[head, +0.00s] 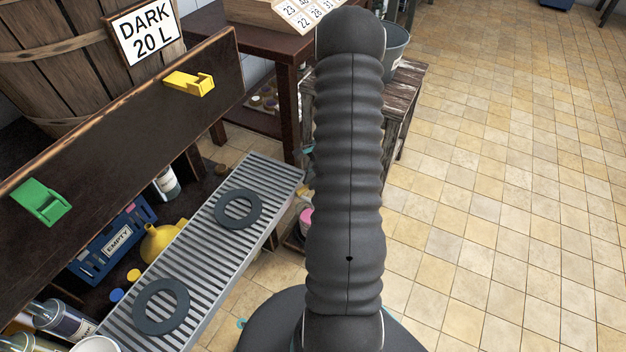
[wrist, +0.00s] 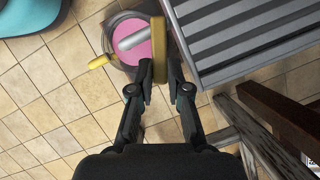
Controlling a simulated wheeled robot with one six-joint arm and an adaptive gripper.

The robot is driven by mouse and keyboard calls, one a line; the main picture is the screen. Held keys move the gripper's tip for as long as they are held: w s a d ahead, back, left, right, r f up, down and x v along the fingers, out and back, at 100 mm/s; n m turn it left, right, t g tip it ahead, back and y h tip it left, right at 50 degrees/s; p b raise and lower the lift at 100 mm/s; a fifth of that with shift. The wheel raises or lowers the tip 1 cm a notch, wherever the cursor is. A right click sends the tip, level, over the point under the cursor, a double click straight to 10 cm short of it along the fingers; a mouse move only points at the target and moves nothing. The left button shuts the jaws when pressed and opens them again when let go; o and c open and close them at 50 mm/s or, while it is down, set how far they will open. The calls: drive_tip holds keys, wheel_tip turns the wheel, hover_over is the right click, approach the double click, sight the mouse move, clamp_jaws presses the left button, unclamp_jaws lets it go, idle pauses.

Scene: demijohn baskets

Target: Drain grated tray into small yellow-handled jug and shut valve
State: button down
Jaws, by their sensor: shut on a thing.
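In the wrist view my gripper (wrist: 161,82) is shut on a yellow lever (wrist: 158,45), which looks like the valve's handle beside the tray's edge. A silver spout (wrist: 136,37) lies left of the lever, over the small jug. The jug holds pink liquid (wrist: 128,52), and its yellow handle (wrist: 98,62) points left. The grated tray (wrist: 235,40) is at the upper right. In the head view the grated tray (head: 278,177) runs diagonally, and a bit of pink (head: 305,222) shows beside my arm. My arm hides the gripper there. Whether liquid is flowing cannot be seen.
Two dark rings (head: 239,209) (head: 161,307) lie on the tray. A yellow funnel (head: 163,243) and a blue crate (head: 113,240) are beside it. A shelf board with yellow (head: 189,84) and green (head: 40,202) clips stands left. Tiled floor is open at right.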

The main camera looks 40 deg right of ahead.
drive_tip(key=c, duration=1.1)
unclamp_jaws()
drive_tip(key=shift+v, duration=3.95)
drive_tip(key=shift+c, duration=0.3)
